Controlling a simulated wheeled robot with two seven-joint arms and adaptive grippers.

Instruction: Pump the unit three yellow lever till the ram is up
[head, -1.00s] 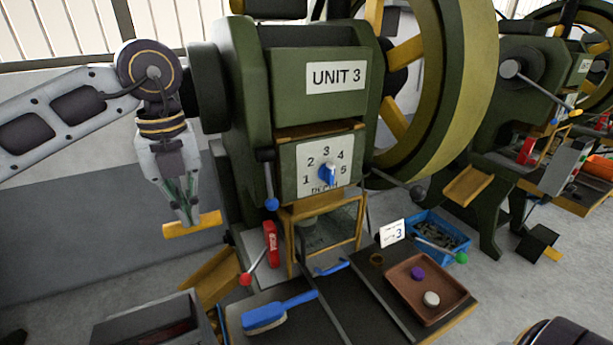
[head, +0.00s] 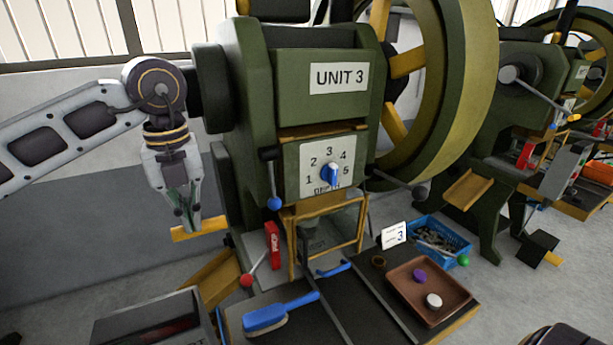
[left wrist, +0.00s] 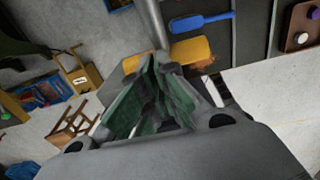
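The green press marked UNIT 3 (head: 340,77) stands in the middle of the head view. The yellow lever (head: 214,226) is a short bar left of its base. My left gripper (head: 189,226) points down onto the bar, its fingers drawn together around it, and the bar shows on both sides. In the left wrist view the green-padded fingers (left wrist: 152,66) converge in front of yellow surface (left wrist: 192,50). The ram sits behind the yellow-framed guard (head: 325,212), and its height is hard to tell. My right gripper is not in view.
A red-knobbed lever (head: 247,280) and a blue brush (head: 280,311) are near the press's front. A brown tray (head: 438,312) and a blue bin (head: 462,245) stand to the right. A grey box (head: 150,325) is below the gripper. Another press (head: 505,110) stands at right.

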